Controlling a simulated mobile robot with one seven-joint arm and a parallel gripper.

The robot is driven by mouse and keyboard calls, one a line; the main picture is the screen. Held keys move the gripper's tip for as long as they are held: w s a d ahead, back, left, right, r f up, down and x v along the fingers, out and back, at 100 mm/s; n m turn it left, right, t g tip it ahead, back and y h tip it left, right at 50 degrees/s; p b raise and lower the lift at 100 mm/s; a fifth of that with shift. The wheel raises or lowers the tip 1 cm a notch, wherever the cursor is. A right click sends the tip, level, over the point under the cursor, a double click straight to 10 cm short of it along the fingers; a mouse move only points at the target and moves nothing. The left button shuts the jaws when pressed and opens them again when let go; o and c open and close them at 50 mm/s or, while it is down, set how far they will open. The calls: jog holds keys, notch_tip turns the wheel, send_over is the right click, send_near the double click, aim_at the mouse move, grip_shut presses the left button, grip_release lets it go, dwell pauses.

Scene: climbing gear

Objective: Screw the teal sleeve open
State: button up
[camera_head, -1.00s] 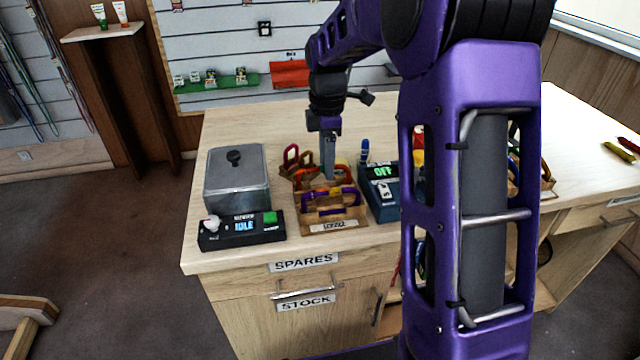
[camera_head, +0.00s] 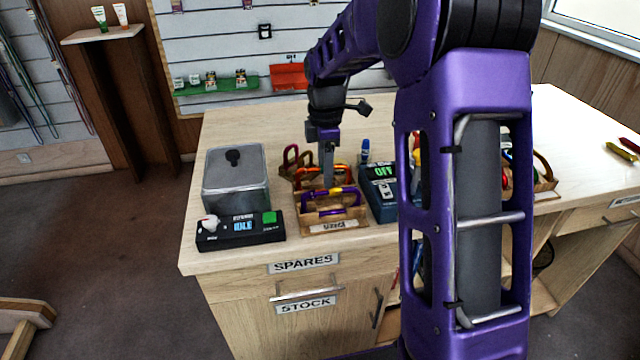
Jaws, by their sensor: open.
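My gripper (camera_head: 328,182) points down over the wooden carabiner rack (camera_head: 334,228), with its fingers among the carabiners; the gap between the fingers is too small to make out. A purple carabiner (camera_head: 318,211) with a yellow part stands in the front of the rack, just before my fingertips. Orange-red carabiners (camera_head: 341,171) stand behind it, partly hidden by my fingers. A maroon and olive carabiner (camera_head: 293,158) stands at the back left. I cannot make out a teal sleeve on any of them. I cannot tell whether my fingers touch a carabiner.
A grey metal box (camera_head: 236,182) with a black knob and a black device (camera_head: 240,232) with a green button stand left of the rack. A blue device (camera_head: 379,196) with a lit display stands close on its right. My own arm hides much of the counter's right side.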

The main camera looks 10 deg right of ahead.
jog(key=shift+w+p, duration=0.55)
jog(key=shift+w, duration=0.2)
jog(key=shift+r, duration=0.15)
jog(key=shift+r+p, duration=1.15)
jog(key=shift+r, duration=0.15)
jog(key=shift+s, duration=0.75)
jog(key=shift+f, duration=0.1)
